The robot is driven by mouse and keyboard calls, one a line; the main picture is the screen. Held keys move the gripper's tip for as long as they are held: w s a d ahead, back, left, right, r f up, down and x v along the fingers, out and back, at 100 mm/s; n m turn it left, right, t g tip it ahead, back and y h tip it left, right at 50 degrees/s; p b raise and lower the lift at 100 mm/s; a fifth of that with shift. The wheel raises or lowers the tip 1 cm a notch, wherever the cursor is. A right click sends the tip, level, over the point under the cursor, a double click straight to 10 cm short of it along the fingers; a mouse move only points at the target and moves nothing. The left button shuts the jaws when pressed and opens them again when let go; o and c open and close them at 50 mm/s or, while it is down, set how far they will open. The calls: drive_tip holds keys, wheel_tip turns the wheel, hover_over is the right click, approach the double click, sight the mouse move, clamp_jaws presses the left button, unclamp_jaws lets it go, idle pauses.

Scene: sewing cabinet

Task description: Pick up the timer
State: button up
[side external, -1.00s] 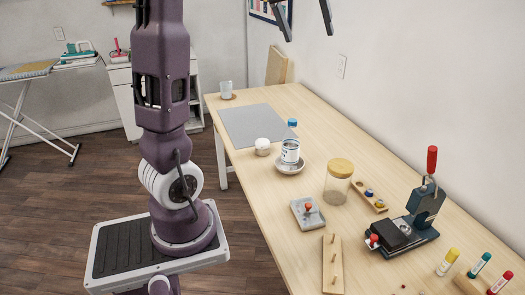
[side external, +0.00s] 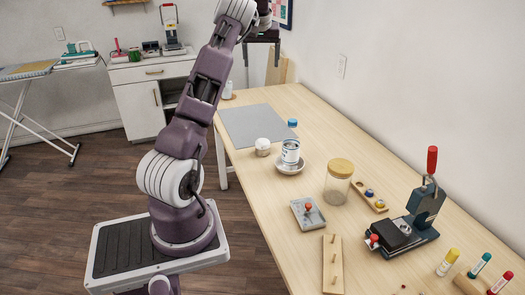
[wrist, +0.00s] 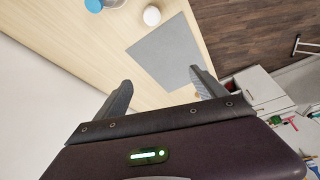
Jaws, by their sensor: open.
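The timer appears to be the small white round object (side external: 262,147) on the table by the front corner of the grey mat; its face cannot be made out. It also shows at the top of the wrist view (wrist: 152,15). My gripper (side external: 261,62) is open and empty, high over the far end of the table, behind and well above the white object. In the wrist view its two fingers (wrist: 161,78) are spread apart, with the grey mat (wrist: 165,52) beyond them. Nothing touches the fingers.
Close to the right of the white object are a saucer (side external: 290,168) with a labelled container (side external: 290,151) and a blue cap (side external: 292,122). A cork-lidded jar (side external: 338,182) and a press (side external: 413,223) stand farther right. The grey mat (side external: 252,124) is clear. A wall borders the table's back.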

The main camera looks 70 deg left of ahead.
hover_over(263, 142)
drive_tip(key=s+d, duration=0.1)
drive_tip(key=d, duration=0.1)
drive_tip(key=f, duration=2.9)
drive_tip(key=shift+s+d, duration=0.1)
drive_tip(key=shift+s, duration=0.1)
drive_tip(key=x, duration=0.8)
drive_tip(key=shift+w+f, duration=0.2)
drive_tip(key=shift+f, duration=0.05)
drive_tip(key=shift+r, duration=0.15)
drive_tip(key=c, duration=1.6)
